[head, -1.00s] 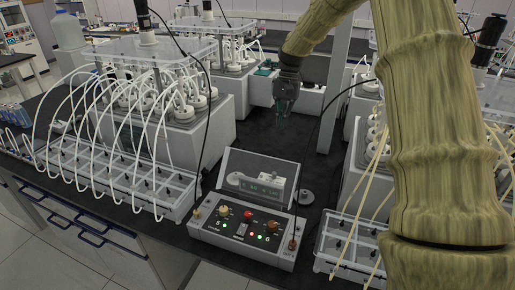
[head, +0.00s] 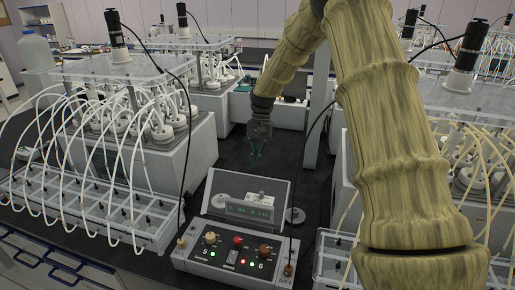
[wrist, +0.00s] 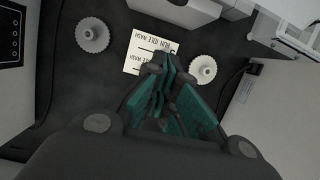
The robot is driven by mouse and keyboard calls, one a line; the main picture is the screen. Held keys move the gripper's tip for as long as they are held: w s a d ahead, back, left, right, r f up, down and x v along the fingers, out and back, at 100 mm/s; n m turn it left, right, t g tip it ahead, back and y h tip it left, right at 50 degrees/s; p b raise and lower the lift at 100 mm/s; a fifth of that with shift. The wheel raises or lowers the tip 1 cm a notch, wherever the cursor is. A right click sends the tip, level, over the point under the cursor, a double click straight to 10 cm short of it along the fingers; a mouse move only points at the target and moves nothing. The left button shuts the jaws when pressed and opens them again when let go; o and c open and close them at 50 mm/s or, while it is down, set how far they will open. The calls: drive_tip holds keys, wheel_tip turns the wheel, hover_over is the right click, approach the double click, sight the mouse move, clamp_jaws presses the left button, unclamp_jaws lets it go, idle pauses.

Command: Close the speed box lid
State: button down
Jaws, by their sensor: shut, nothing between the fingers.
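The speed box (head: 228,262) is a light grey control box with knobs and lit lamps on a dark panel, at the front of the black bench in the head view. Its clear lid (head: 275,188) stands raised at the back of the box, tilted up. A small display unit (head: 249,209) shows through the lid. My gripper (head: 255,153) hangs above the bench behind the box and lid, apart from both. Its green-padded fingers are together and empty, and they show in the wrist view (wrist: 165,95).
A reactor with white tubes (head: 125,140) stands left of the box, and another reactor (head: 455,155) stands at right. In the wrist view, a printed label (wrist: 152,50) lies between two white gear-like discs (wrist: 92,35).

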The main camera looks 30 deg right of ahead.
drive_tip(key=s+a+p, duration=0.1)
drive_tip(key=s+a+f+p, duration=0.1)
drive_tip(key=s+a+p, duration=0.1)
drive_tip(key=shift+a+f, duration=0.15)
drive_tip(key=shift+f, duration=0.2)
drive_tip(key=shift+a+r, duration=0.15)
idle(0.6)
